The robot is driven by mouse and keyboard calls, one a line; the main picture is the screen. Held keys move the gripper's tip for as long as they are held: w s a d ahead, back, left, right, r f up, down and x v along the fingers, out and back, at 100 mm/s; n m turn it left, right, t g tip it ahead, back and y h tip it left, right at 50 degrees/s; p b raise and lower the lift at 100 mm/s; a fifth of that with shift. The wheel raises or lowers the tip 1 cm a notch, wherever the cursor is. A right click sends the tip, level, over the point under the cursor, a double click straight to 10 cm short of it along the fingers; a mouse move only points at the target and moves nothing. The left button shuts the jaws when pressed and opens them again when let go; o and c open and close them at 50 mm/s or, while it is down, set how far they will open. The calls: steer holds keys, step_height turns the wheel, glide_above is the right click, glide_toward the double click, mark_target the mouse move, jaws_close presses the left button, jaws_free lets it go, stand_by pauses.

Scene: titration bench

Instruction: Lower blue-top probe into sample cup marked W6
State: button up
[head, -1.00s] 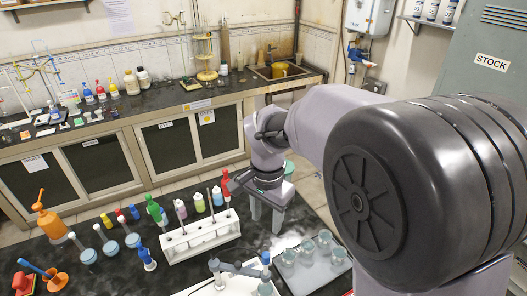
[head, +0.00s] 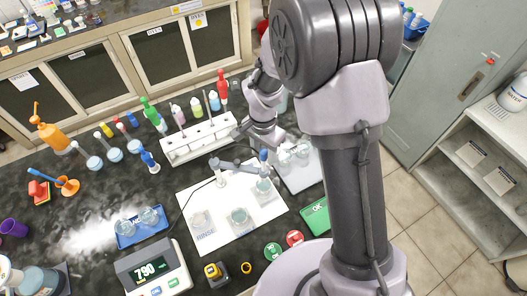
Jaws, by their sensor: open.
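The blue-top probe (head: 263,157) sits upright in a grey jointed holder (head: 232,167) on a white mat (head: 225,199). Its lower end is at or above a glass cup (head: 264,187) on the mat; I cannot tell whether it is inside. Another cup with a dark ring (head: 239,216) and a cup near the RINSE label (head: 202,221) stand on the same mat. More cups (head: 285,158) stand on a pale tray behind the probe. No W6 mark is readable. My gripper (head: 268,143) is open, pointing down behind the probe; its fingertips are partly hidden.
A white rack (head: 200,139) with tubes stands at the left of my gripper. A blue tray (head: 140,238) holds two cups. A meter reading 790 (head: 150,270), red and green discs (head: 294,238) and a green OK pad (head: 315,216) lie at the front. Dark bench (head: 95,205) is partly clear.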

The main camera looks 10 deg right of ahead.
jaws_close()
stand_by(1.4)
